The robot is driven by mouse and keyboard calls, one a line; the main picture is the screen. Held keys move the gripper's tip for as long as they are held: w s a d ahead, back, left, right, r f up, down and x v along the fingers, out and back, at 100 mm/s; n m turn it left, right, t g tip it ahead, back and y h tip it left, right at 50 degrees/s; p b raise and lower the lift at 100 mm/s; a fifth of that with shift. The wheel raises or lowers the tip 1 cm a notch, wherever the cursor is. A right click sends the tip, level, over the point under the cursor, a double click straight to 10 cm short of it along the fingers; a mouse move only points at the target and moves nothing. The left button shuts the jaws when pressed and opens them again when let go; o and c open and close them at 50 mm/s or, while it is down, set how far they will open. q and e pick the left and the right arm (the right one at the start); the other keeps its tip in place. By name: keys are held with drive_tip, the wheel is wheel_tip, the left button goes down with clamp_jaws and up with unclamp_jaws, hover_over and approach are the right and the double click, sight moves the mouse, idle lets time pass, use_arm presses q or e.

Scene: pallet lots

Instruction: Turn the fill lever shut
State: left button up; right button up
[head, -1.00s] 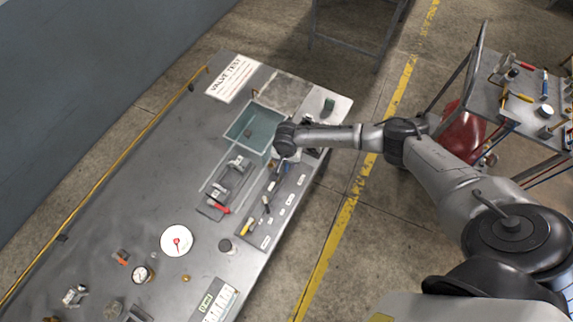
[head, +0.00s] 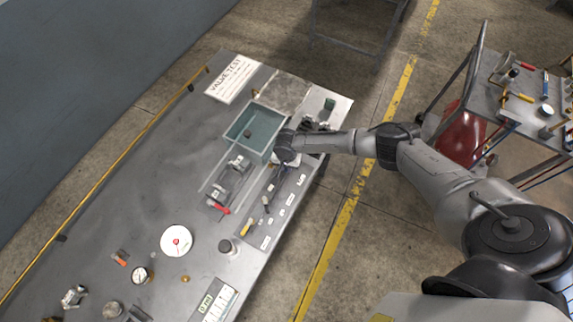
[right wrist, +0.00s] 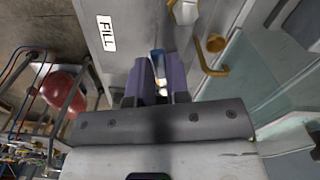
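My right gripper (right wrist: 158,75) is over the bench beside the water tank, near the tank's lower right corner in the head view (head: 284,158). In the right wrist view its two dark fingers are close together, with the blue fill lever (right wrist: 157,62) between their tips. They appear shut on it. A white FILL label (right wrist: 106,33) lies on the grey plate to the left of the fingers. The lever's base and most of its length are hidden by the gripper, so its angle is unclear. My left gripper is in neither view.
The water tank (head: 236,127) stands beside the gripper. A brass pipe (right wrist: 212,62) is close to the right of the fingers. A red-handled valve rig (head: 230,182) and a white gauge (head: 177,241) sit on the bench. A tool cart (head: 520,88) stands at the right.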

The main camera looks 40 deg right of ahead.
clamp_jaws()
drive_tip(key=shift+w+r+p, duration=0.1)
drive_tip(key=shift+r+p, duration=0.1)
drive_tip(key=shift+p, duration=0.25)
drive_tip(key=m+p, duration=0.1)
drive_tip(key=p, duration=0.3)
drive_tip(key=shift+w+a+m, duration=0.15)
drive_tip(key=shift+a+m, duration=0.15)
drive_tip(key=shift+m, duration=0.1)
drive_tip(key=shift+w+f+m+p, duration=0.15)
drive_tip(key=shift+w+m+p, duration=0.3)
drive_tip(key=shift+m, duration=0.45)
drive_tip(key=shift+s, duration=0.1)
drive_tip(key=o, duration=0.5)
unclamp_jaws()
drive_tip(key=shift+f, duration=0.1)
